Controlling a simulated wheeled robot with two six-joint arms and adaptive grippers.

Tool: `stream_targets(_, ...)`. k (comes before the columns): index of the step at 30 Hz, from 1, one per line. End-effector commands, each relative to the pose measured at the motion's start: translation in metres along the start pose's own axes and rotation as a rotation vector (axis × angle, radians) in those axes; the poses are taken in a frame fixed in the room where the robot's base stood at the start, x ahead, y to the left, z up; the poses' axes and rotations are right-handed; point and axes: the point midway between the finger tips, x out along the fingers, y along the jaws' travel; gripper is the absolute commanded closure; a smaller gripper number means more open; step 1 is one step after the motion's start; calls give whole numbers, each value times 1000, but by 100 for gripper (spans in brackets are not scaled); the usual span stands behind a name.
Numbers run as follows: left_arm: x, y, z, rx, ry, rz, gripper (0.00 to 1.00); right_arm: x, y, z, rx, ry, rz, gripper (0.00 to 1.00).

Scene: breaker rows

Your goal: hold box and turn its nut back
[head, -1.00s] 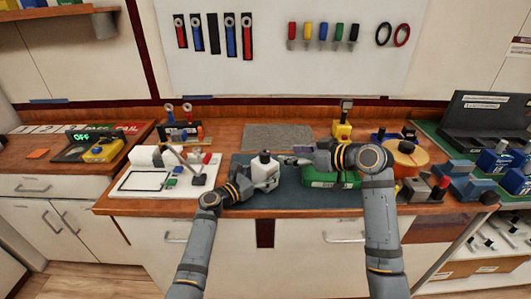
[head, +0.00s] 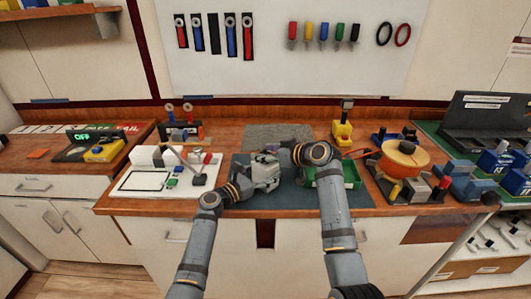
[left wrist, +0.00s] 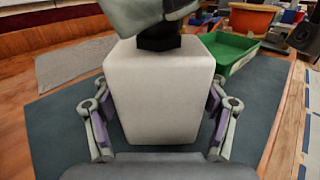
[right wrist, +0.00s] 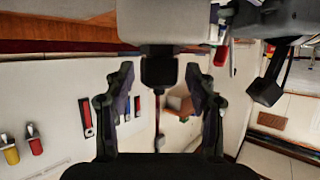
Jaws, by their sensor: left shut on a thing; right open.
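The white box (left wrist: 160,95) stands upright on the dark mat, between the fingers of my left gripper (left wrist: 160,122), which is shut on its sides. Its black nut (left wrist: 158,38) sits on top, with part of my right gripper (right wrist: 160,100) just above it in the left wrist view. In the right wrist view the nut (right wrist: 160,68) lies between the open right fingers, with a gap on each side. In the head view both grippers, left (head: 262,178) and right (head: 272,158), meet at the box and mostly hide it.
A green tray (head: 352,174) stands right of the box, partly behind my right arm. An orange bowl (head: 405,160) and small blocks stand farther right. A white board (head: 150,182) with a lever lies to the left. The dark mat (head: 350,198) is clear in front of the tray.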

Motion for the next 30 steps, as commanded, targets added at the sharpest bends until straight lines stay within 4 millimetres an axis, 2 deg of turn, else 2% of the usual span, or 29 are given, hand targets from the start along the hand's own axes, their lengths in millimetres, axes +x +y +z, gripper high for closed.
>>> stream_targets(5,0,0,0,0,0,0,78,0,0,0,0,0,0,46)
stream_targets(17,0,0,0,0,1,0,78,0,0,0,1,0,0,100)
stream_targets(23,0,0,0,0,1,1,78,0,0,0,-6,-2,-17,100)
stream_targets(30,0,0,0,1,1,0,78,0,2,1,-50,-6,-124,100)
